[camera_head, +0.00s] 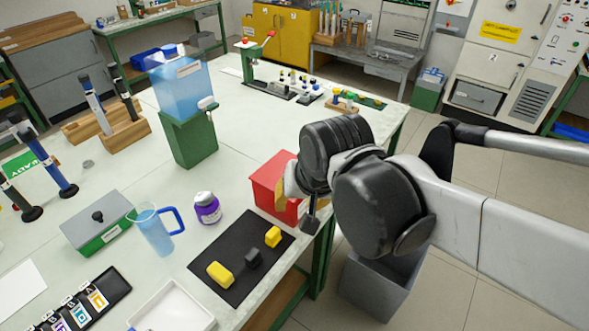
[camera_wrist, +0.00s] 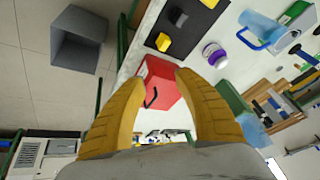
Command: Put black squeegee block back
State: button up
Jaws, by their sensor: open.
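A small black block (camera_head: 253,258), which I take for the squeegee block, lies on a black mat (camera_head: 228,291) on the bench, between two yellow blocks. In the wrist view the block (camera_wrist: 178,17) looks dark grey, and the mat (camera_wrist: 153,40) is at the top. My gripper (camera_head: 303,195) is at the bench's right edge, beside the red box and apart from the block. In the wrist view its yellow fingers (camera_wrist: 160,78) are spread, with the red box (camera_wrist: 153,72) seen between them and nothing held. The arm hides part of the box in the head view.
The yellow blocks (camera_head: 220,274) (camera_head: 273,236) flank the black one. A purple-labelled jar (camera_head: 207,208), a blue jug (camera_head: 154,232) and a white tray (camera_head: 172,310) stand near the mat. A grey bin (camera_head: 375,290) stands on the floor by the bench.

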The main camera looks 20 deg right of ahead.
jog(key=s+d+n, duration=0.1)
jog(key=s+d+r+n+t, duration=0.1)
jog(key=s+d+n+t, duration=0.1)
jog(key=shift+s+r, duration=0.25)
jog(key=shift+s, duration=0.15)
jog(key=shift+f, duration=0.15)
jog(key=shift+f+b, duration=0.8)
jog(key=shift+b, duration=0.1)
